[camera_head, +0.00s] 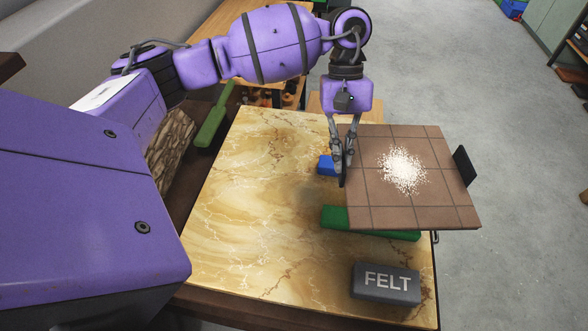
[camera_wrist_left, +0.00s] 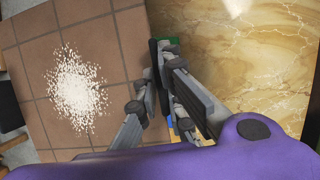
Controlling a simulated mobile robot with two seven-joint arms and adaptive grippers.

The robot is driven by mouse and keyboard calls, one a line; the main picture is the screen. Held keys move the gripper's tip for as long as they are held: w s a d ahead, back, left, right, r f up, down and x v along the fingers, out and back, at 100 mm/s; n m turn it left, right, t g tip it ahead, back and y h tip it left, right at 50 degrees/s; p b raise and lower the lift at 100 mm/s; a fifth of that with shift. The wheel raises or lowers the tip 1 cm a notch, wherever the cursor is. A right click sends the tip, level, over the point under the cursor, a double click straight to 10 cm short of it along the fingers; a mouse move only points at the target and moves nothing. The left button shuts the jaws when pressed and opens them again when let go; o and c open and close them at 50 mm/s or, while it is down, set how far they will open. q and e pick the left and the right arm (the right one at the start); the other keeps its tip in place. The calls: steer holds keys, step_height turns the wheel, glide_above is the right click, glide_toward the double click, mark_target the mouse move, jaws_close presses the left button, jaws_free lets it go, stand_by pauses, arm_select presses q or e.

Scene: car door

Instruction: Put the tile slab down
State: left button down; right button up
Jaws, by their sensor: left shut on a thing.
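The brown tile slab (camera_head: 365,205) has a grid of grout lines and a pile of white grains (camera_head: 403,170) on top. It looks roughly level above the right side of the marble-topped table (camera_head: 250,230), overhanging its right edge. My left gripper (camera_head: 343,160) is shut on the slab's left edge, at a black handle-like plate. A similar black plate (camera_head: 465,167) stands at the slab's right edge. In the left wrist view the slab (camera_wrist_left: 120,25) lies left of my left gripper (camera_wrist_left: 175,85), grains still on it. My right gripper is not in view.
A grey block marked FELT (camera_head: 386,284) sits at the table's front right. A green-handled tool (camera_head: 213,125) is at the left. The table's middle is clear.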

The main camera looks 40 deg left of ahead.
arm_select(q)
steer(key=s+a+f+p, duration=0.1)
steer(key=a+f, duration=0.4)
steer(key=f, duration=0.4)
steer(key=shift+s+a, duration=0.2)
steer(key=shift+s, duration=0.1)
steer(key=shift+f, duration=0.2)
steer(key=shift+f, duration=0.2)
steer(key=c, duration=1.9)
jaws_free()
steer(key=shift+s, duration=0.1)
